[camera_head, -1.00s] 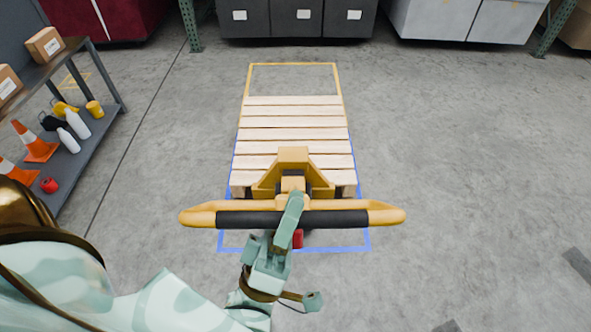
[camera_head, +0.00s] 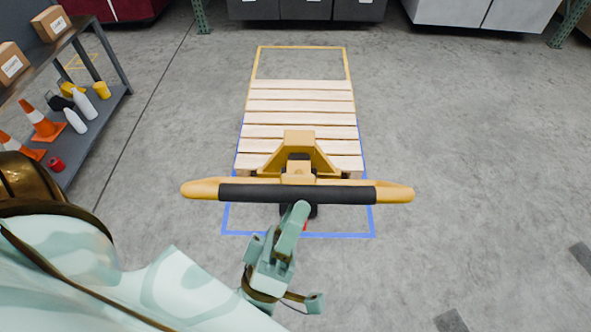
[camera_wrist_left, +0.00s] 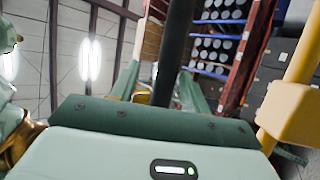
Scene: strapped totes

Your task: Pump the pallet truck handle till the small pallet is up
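The yellow pallet truck (camera_head: 298,140) stands at the near end of the small wooden pallet (camera_head: 300,107). Its handle has a black grip (camera_head: 255,193) between yellow ends, crossing the head view. How high the pallet sits off the floor is hard to tell from above. My left gripper (camera_head: 299,209) is just below the middle of the grip, its finger tip at the grip's near edge. In the left wrist view a dark bar (camera_wrist_left: 178,55) runs up between the green fingers, with a gap beside it, so the gripper looks open. My right gripper is out of view.
A blue floor outline (camera_head: 228,218) surrounds the pallet's near part; a yellow outline (camera_head: 300,47) lies beyond. A grey shelf (camera_head: 95,125) with boxes, cones and bottles stands at left. Dark bins (camera_head: 305,8) line the back.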

